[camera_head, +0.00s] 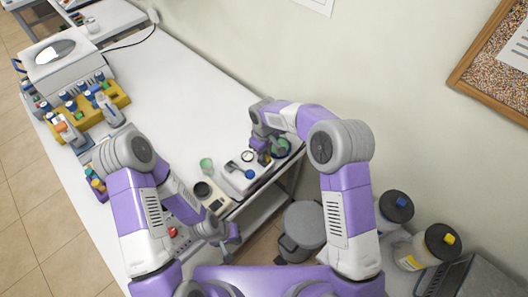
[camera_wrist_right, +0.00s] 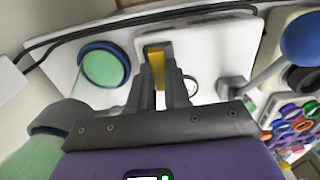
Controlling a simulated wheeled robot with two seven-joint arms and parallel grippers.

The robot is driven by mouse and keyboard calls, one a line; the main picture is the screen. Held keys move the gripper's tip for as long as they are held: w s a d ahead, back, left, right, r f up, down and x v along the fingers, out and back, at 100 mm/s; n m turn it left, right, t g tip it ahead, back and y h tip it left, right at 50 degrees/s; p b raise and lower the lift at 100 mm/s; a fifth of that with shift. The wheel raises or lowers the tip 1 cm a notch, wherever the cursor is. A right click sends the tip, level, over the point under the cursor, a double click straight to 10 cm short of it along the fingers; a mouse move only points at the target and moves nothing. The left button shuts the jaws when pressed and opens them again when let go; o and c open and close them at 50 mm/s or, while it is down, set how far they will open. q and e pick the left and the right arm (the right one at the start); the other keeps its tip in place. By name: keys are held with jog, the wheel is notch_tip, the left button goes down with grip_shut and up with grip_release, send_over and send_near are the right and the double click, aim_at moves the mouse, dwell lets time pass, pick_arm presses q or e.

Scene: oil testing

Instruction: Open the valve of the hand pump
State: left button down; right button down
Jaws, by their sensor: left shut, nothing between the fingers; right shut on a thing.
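The hand pump (camera_head: 240,181) is a white unit at the right end of the white table in the head view. It carries a round gauge and a lever with a blue knob (camera_wrist_right: 300,36). My right gripper (camera_head: 259,143) is over the pump's far side. In the right wrist view its fingers (camera_wrist_right: 168,82) are shut on a yellow part (camera_wrist_right: 156,62), which looks like the valve, set in a grey-framed recess. The fingers hide part of it. My left gripper (camera_head: 232,236) is shut and empty, low in the head view, off the table's near end and apart from the pump.
A green-lidded container (camera_wrist_right: 104,66) stands close beside the pump. A dark round piece (camera_head: 202,189) sits on a device left of the pump. Yellow racks (camera_head: 112,105) with bottles stand far left. Grey pots and bottles are at lower right. The table's middle is clear.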

jog(key=shift+w+r, duration=0.1)
jog(key=shift+r, duration=0.1)
jog(key=c, duration=1.1)
grip_release()
jog(key=shift+f, duration=0.1)
notch_tip(320, 180, up, 8)
jog(key=shift+f, duration=0.2)
